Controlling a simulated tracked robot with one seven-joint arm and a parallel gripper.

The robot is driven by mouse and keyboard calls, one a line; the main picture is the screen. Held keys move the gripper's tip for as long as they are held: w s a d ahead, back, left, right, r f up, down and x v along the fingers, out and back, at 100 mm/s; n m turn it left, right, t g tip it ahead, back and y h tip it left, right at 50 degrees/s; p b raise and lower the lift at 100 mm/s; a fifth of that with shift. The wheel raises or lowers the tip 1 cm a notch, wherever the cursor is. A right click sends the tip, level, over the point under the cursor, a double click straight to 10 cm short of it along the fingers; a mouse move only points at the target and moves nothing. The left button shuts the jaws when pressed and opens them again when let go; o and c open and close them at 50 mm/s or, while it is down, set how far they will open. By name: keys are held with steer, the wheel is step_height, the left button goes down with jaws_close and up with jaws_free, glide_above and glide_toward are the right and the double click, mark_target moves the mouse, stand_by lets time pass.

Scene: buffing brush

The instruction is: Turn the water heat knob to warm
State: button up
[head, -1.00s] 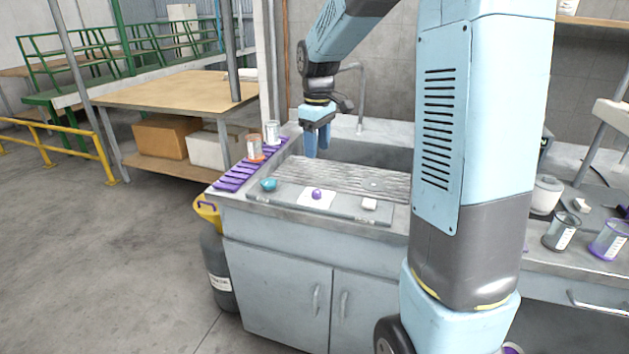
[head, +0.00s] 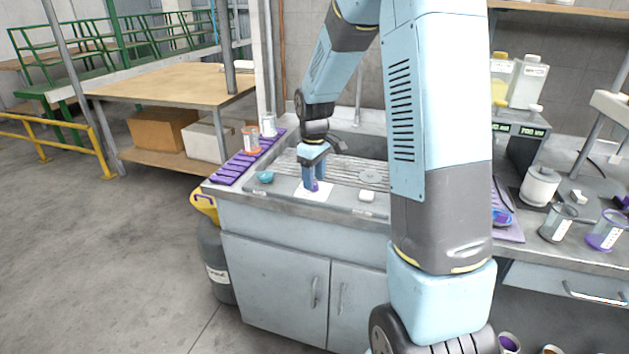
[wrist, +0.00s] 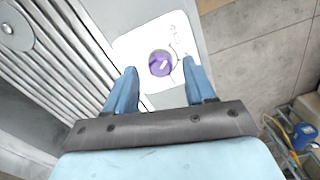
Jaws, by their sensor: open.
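The water heat knob (wrist: 162,63) is a round purple knob with a pale mark, set on a white plate (wrist: 133,44) with small dark markings too small to read. In the head view the plate (head: 326,190) lies on the front ledge of the sink, and the knob is mostly hidden by my fingers. My gripper (head: 312,187) points down over the plate. In the wrist view my gripper (wrist: 164,84) is open and empty, with the blue fingers apart on either side of the near part of the plate. The knob appears just beyond the fingertips, between their lines.
A teal bowl (head: 265,177) sits left of the plate and a small white block (head: 366,196) sits right of it. The ribbed drainboard (head: 350,168) lies behind. A purple mat (head: 243,165) with an orange-based beaker (head: 250,140) is at left.

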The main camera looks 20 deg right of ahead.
steer(key=shift+f, duration=0.85)
jaws_close()
